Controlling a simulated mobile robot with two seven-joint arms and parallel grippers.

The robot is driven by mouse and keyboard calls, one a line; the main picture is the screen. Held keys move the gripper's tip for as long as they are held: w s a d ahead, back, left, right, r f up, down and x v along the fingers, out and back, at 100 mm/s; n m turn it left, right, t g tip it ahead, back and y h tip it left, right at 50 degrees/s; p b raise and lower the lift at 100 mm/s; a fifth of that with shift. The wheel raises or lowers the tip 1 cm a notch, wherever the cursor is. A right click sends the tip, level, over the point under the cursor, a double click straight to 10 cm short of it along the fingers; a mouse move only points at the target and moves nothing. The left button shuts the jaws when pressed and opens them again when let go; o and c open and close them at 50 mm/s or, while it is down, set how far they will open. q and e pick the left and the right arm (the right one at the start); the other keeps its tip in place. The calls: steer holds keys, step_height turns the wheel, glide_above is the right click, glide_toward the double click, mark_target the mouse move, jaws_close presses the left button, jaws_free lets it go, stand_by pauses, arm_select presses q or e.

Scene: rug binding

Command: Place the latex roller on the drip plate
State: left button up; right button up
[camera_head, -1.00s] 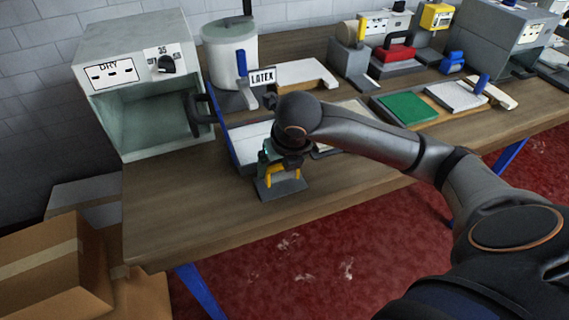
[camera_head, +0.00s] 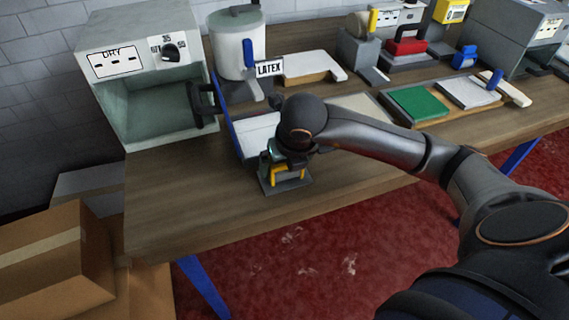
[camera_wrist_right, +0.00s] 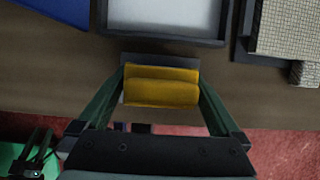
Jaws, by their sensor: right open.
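The yellow latex roller (camera_head: 289,172) is at the small dark grey drip plate (camera_head: 270,188) near the table's front edge. In the right wrist view the roller (camera_wrist_right: 161,86) is a yellow cylinder-like shape in front of the grey plate (camera_wrist_right: 150,60). My right gripper (camera_wrist_right: 161,80) is open, with one green finger on each side of the roller. In the head view my right gripper (camera_head: 288,158) is low over the plate, and its wrist hides part of it. I cannot tell whether the fingers touch the roller.
A white tray (camera_head: 256,134) with a blue side is just behind the plate. The grey dryer box (camera_head: 148,65) stands to the left, its open door near my wrist. The white latex pot (camera_head: 236,40) stands behind. Bare table (camera_head: 185,200) lies to the left.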

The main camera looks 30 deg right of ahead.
steer(key=shift+r, duration=0.45)
steer(key=p+v, duration=0.2)
steer(key=v, duration=0.9)
steer(key=shift+s+r, duration=0.2)
steer(key=shift+s, duration=0.1)
